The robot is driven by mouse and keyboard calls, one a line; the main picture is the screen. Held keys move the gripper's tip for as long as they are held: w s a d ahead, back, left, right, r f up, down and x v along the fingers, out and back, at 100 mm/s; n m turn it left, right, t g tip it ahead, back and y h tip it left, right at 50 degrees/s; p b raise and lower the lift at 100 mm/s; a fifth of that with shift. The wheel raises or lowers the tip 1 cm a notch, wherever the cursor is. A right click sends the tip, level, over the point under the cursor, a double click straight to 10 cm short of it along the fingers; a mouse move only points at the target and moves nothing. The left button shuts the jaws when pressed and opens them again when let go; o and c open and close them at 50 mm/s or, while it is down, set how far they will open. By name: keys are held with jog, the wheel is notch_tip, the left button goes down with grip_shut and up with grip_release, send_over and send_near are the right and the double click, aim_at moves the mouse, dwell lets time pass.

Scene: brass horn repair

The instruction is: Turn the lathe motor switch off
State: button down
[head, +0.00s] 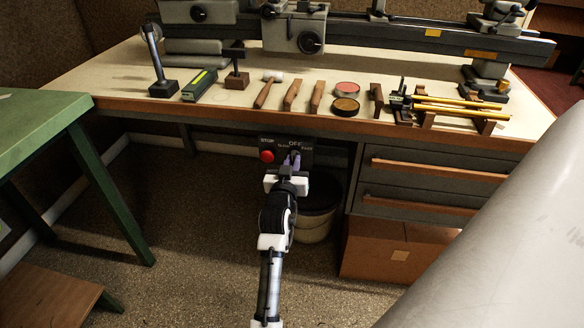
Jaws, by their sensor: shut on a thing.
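The lathe motor switch panel (306,158) is a dark plate mounted under the front edge of the workbench. It has a red stop button (267,156) at left, with "STOP" above it. To the right are a rotary switch (296,153) and an "OFF" label, with smaller labels at its sides that are hard to read. My gripper (292,160) reaches the panel from below and is shut on the switch knob. The fingers hide most of the knob, so I cannot tell which way it points.
The lathe (400,38) stands along the back of the workbench (225,112). Hammers, tins and a rack of brass rods lie along its front. A bucket (318,215) stands below the panel, with drawers (415,185) to its right. A green table (50,125) is at left.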

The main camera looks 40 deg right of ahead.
jog(key=shift+m, duration=0.5)
jog(key=c, duration=1.4)
grip_release()
jog(key=shift+c, duration=0.2)
